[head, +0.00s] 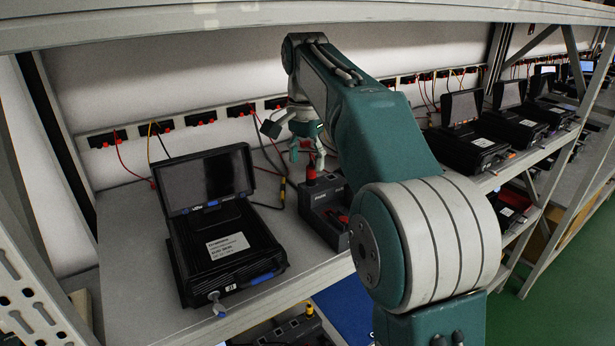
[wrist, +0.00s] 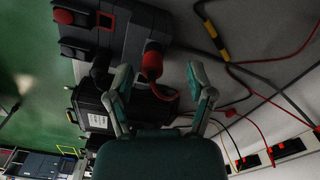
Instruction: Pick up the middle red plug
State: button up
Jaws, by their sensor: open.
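A black charger-like box (head: 322,212) stands on the shelf right of the open black case. A red plug (head: 311,174) rises from its back end; in the wrist view this red plug (wrist: 152,64) has a red cable curving from it. My gripper (head: 307,160) is open just above that plug, fingers pointing down. In the wrist view my gripper (wrist: 158,74) has one finger on each side of the plug, with gaps; I cannot see contact. More red parts (head: 343,218) show on the box's front, partly hidden by my arm. I cannot tell which plug is the middle one.
The open black case (head: 225,245) with a raised screen stands close on the left. Red and black wall sockets (head: 200,118) line the back, with loose cables hanging. A yellow-banded black cable (wrist: 221,42) lies beside the box. Similar cases (head: 465,145) stand farther right.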

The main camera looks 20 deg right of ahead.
aim_at(311, 166)
jog(key=f, duration=0.1)
jog(key=d+f, duration=0.1)
jog(key=f, duration=0.2)
jog(key=shift+d, duration=0.25)
jog(key=shift+a, duration=0.35)
jog(key=c, duration=0.3)
jog(key=shift+a, duration=0.1)
jog(key=c, duration=0.5)
grip_shut()
jog(key=shift+d, duration=0.2)
jog(key=shift+r, duration=0.15)
